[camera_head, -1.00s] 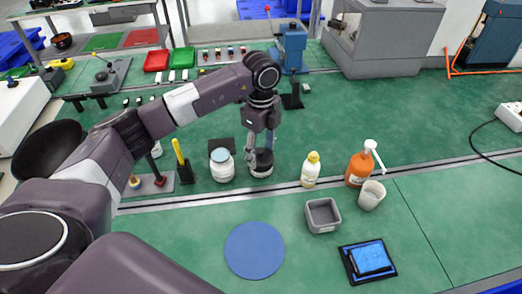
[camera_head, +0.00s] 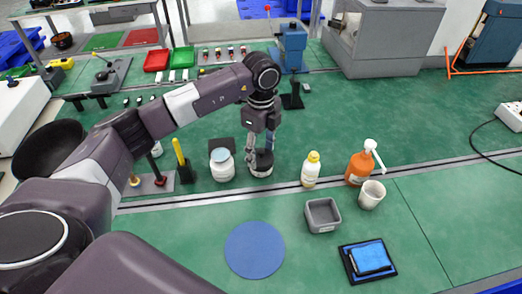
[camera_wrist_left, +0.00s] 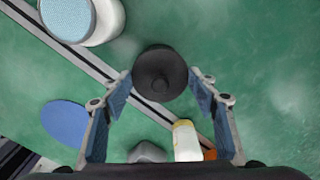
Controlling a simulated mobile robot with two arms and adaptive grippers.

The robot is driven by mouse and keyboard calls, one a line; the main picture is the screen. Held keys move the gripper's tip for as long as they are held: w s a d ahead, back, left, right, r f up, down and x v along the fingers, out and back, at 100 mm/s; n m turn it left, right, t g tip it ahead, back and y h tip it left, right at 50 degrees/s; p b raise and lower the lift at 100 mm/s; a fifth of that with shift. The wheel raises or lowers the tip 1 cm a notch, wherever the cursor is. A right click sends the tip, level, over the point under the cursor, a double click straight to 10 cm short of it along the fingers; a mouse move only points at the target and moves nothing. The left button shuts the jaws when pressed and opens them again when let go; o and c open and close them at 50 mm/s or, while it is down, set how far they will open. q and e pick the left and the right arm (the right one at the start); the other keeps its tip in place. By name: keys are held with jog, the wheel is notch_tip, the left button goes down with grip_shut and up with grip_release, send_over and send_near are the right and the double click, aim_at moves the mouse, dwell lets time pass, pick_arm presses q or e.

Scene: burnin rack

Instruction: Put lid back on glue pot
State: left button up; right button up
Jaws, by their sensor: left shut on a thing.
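The glue pot (camera_head: 261,172) is a small white jar behind the dark rail on the green bench. Its black round lid (camera_head: 262,158) is at the top of the pot; whether it is fully seated I cannot tell. My right gripper is not in view.
A white jar with a pale blue top (camera_head: 222,166) stands close left of the pot. A yellow-capped bottle (camera_head: 311,170) and an orange pump bottle (camera_head: 358,170) stand to the right. A grey box (camera_head: 322,215), white cup (camera_head: 371,195) and blue disc (camera_head: 255,250) are nearer.

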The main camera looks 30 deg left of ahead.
pick_arm(q)
jog(key=shift+f, duration=0.1)
dwell(0.7)
jog(key=o, duration=1.5)
jog(key=shift+r, duration=0.2)
jog(key=shift+r+p, duration=2.6)
jog(key=shift+r, duration=0.75)
jog(key=shift+c, duration=0.2)
grip_shut()
